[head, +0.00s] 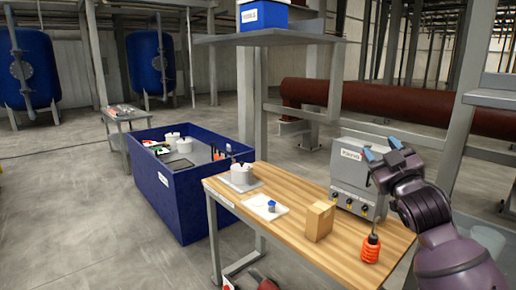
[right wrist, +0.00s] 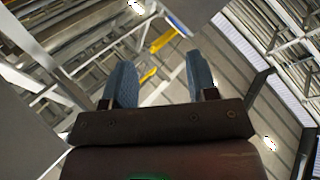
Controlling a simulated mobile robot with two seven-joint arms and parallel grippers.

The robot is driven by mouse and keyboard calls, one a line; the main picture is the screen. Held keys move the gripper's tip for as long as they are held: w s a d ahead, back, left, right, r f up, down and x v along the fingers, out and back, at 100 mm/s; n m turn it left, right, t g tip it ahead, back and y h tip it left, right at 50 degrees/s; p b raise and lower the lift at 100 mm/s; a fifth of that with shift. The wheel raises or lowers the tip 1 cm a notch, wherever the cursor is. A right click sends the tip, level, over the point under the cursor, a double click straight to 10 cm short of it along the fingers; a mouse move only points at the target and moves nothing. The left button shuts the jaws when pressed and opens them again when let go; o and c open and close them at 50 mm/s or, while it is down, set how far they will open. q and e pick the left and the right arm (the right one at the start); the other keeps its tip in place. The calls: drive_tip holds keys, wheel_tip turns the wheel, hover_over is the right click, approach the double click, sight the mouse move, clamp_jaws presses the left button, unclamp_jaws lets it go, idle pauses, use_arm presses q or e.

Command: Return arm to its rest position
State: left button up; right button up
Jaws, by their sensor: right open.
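My right arm comes in from the lower right in the head view. Its gripper (head: 382,149) is raised above the right end of the wooden table (head: 285,222), in front of the grey control box (head: 358,168). The two blue fingers are apart with nothing between them. In the right wrist view the gripper (right wrist: 160,78) also shows open and empty, with beams and the ceiling behind it. I cannot make out my left gripper.
A blue bin (head: 170,195) stands left of the table. A shelf (head: 265,37) hangs above.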

drive_tip(key=s+f+m+g, duration=0.1)
drive_tip(key=s+f, duration=0.2)
drive_tip(key=f, duration=0.6)
drive_tip(key=s+a+f+m+g, duration=0.15)
drive_tip(key=s+f, duration=0.25)
drive_tip(key=f, duration=0.5)
drive_tip(key=s+f+g, duration=0.2)
drive_tip(key=s+f, duration=0.1)
drive_tip(key=f, duration=0.7)
drive_tip(key=s+d+f+m+g+h, duration=0.1)
drive_tip(key=s+f+g, duration=0.4)
drive_tip(key=s+f, duration=1.5)
drive_tip(key=s+m+h, duration=0.1)
drive_tip(key=s+m, duration=0.1)
drive_tip(key=s, duration=0.1)
drive_tip(key=shift+f, duration=0.15)
